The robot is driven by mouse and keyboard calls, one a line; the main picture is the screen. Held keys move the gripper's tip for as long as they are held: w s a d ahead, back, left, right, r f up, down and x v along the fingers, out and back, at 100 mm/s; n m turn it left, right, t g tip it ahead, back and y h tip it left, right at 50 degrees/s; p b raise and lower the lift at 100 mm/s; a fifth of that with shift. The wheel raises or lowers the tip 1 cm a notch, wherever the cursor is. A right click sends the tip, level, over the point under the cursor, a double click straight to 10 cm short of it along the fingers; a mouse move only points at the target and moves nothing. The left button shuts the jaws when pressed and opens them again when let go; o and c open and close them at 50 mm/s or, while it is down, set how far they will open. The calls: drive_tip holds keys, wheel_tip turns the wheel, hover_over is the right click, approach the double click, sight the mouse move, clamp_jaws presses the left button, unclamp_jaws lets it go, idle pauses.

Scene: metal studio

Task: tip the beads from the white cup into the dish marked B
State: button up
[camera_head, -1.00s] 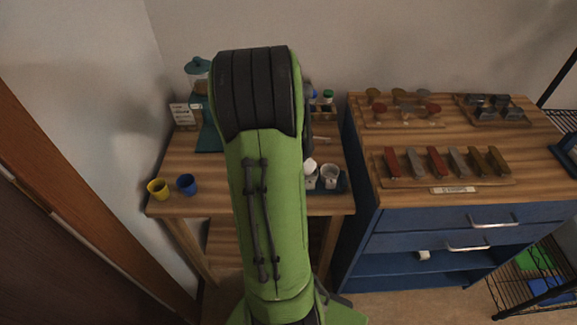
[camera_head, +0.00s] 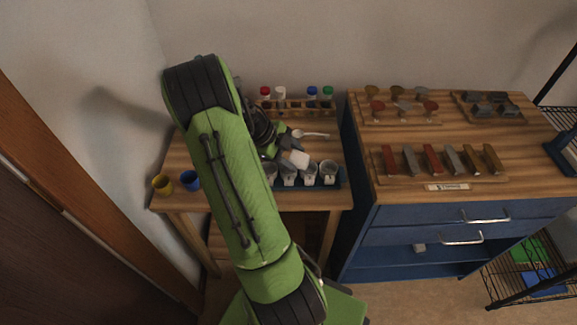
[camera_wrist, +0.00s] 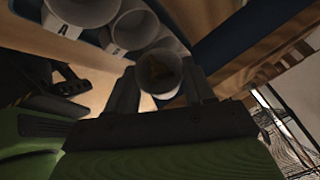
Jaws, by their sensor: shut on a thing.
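My gripper (camera_wrist: 163,88) is shut on the white cup (camera_wrist: 140,74), whose round mouth faces the wrist camera with brownish-yellow beads inside. In the head view the white cup (camera_head: 297,159) looks tilted and is held just above a row of several white dishes (camera_head: 309,176) in a dark blue tray (camera_head: 341,183). In the wrist view two dishes show at the upper left, each with a letter that looks like A (camera_wrist: 65,31). The letters are too small to read in the head view, so I cannot tell which dish is B.
A rack with capped bottles (camera_head: 312,92) stands at the back of the wooden table. A white spoon (camera_head: 315,134) lies behind the tray. A blue cabinet (camera_head: 400,218) is at the right.

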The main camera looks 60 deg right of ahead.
drive_tip(key=shift+w+g, duration=0.25)
drive_tip(key=shift+g, duration=0.45)
idle(0.9)
